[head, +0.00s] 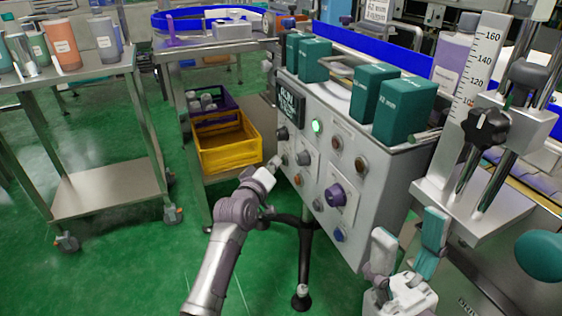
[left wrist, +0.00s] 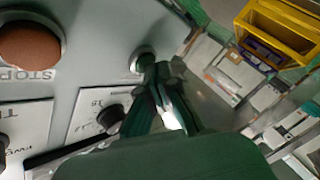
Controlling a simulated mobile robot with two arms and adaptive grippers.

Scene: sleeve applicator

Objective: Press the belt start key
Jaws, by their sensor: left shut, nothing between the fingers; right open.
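The grey control box (head: 318,165) carries round buttons and knobs on its front panel. No label readable in either view says which one is the belt start key. In the left wrist view, a small round grey-green button (left wrist: 142,59) sits near the panel edge, its label hidden. My left gripper (head: 275,164) is at the panel's left edge in the head view. Its closed, empty fingers (left wrist: 156,76) overlap that button's lower rim in the left wrist view; I cannot tell whether they touch. My right gripper (head: 405,248) is open and empty, in front of the box's right side.
A red-brown button marked STOP (left wrist: 30,45) and a black knob (left wrist: 110,117) are close by on the panel. A green lamp (head: 317,126) is lit. Teal blocks (head: 405,108) stand on the box. A yellow crate (head: 228,150) sits on the shelf to its left.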

